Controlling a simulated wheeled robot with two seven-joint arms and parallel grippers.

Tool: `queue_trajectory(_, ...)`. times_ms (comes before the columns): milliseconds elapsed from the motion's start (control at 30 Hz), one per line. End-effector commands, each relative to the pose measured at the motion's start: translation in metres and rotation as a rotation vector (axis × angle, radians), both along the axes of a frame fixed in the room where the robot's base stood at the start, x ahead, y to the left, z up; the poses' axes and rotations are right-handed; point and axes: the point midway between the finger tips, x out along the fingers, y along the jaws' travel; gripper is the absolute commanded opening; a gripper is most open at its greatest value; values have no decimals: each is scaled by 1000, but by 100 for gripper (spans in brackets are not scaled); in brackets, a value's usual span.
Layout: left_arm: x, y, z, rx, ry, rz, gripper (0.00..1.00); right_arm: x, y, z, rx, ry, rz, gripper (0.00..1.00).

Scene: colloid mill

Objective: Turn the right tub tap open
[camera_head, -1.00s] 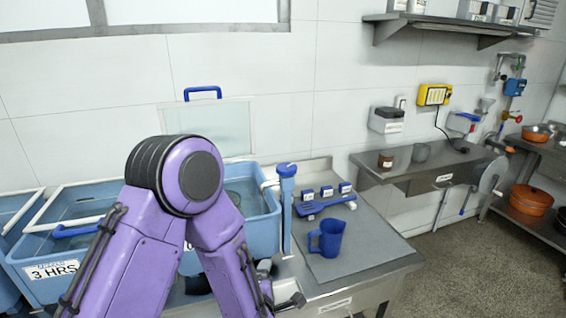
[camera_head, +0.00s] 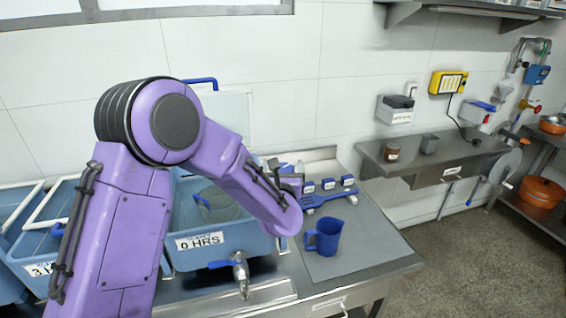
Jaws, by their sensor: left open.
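The right tub (camera_head: 262,247) is light blue with a "0 HRS" label. Its metal tap (camera_head: 241,275) sticks out low on the front. The tap's blue lever (camera_head: 222,264) points left, crosswise to the spout. My purple left arm reaches across the tub, with its forearm above and behind the tap. My left gripper (camera_head: 284,168) is mostly hidden behind the forearm, near the tub's right rim; it is open and clear of the tap. The fingers are hard to make out. My right gripper is not in view.
A blue jug (camera_head: 323,238) and a blue rack (camera_head: 325,200) with small blue blocks stand on the counter at right. Another blue tub (camera_head: 35,268) stands at left, partly behind my arm. A steel shelf (camera_head: 440,168) is on the wall. Space in front of the tap looks free.

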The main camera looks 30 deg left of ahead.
Motion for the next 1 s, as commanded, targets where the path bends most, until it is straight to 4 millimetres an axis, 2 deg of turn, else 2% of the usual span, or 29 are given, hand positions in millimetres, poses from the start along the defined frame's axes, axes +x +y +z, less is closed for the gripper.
queue_trajectory(267, 3, 0, -1, 1, 1, -3, 90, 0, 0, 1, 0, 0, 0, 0)
queue_trajectory(400, 3, 0, -1, 1, 1, -3, 45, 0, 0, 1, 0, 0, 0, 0)
queue_trajectory(433, 3, 0, -1, 1, 1, -3, 39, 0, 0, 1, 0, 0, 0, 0)
queue_trajectory(767, 3, -1, -3, -2, -1, 30, 39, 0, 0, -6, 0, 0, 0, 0)
queue_trajectory(1000, 4, -1, -6, -4, -3, 164, 39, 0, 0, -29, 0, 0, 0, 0)
